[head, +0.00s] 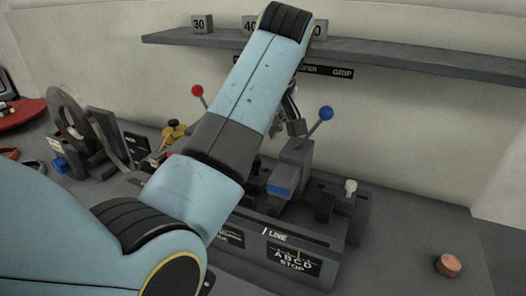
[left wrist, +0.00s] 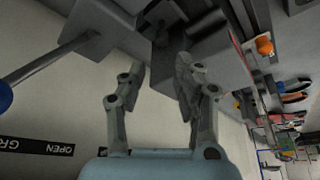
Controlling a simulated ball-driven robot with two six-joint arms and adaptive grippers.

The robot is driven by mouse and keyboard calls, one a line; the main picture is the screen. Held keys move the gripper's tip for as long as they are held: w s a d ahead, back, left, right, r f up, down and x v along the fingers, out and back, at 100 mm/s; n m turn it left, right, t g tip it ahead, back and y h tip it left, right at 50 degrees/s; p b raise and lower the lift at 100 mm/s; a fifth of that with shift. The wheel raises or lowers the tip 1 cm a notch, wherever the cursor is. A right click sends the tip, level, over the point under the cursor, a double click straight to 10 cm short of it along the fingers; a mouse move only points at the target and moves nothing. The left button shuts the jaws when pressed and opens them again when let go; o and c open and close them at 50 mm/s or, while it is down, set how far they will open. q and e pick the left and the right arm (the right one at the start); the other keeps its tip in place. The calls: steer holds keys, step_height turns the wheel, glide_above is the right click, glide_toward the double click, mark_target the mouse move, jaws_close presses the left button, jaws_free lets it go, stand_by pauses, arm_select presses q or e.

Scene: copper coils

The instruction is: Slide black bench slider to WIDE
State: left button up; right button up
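My left arm reaches across the bench in the head view and covers much of the fixture. My left gripper (left wrist: 158,66) shows in the left wrist view with its two fingers apart and nothing clearly held between them. Grey machine blocks (left wrist: 160,28) lie beyond its fingertips; I cannot tell whether they touch. In the head view the gripper is mostly hidden behind the arm near the blue-ball lever. A black block (head: 325,204) stands on the bench fixture (head: 335,250); I cannot tell whether it is the slider. A partly hidden label (head: 230,238) ends in letters like "DE". My right gripper is not in view.
A blue-ball lever (head: 320,121) and a red-ball lever (head: 197,91) rise from the bench. A white knob (head: 350,186) stands at the fixture's right. A copper piece (head: 448,264) lies far right, with clear bench around it. A shelf (head: 430,57) runs along the wall.

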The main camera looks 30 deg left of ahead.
arm_select(q)
glide_above(257, 160)
steer(key=s+d, duration=0.1)
step_height(257, 160, down, 4)
steer(key=p+x, duration=0.1)
steer(key=x, duration=0.3)
steer(key=shift+d+f, duration=0.15)
steer(key=shift+f, duration=0.15)
steer(key=shift+w+f, duration=0.1)
steer(key=shift+f, duration=0.35)
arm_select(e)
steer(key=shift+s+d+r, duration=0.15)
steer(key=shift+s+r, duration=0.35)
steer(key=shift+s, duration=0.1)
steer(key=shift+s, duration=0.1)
arm_select(q)
jaws_close()
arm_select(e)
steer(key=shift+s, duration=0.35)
arm_select(q)
steer(key=shift+w, duration=0.1)
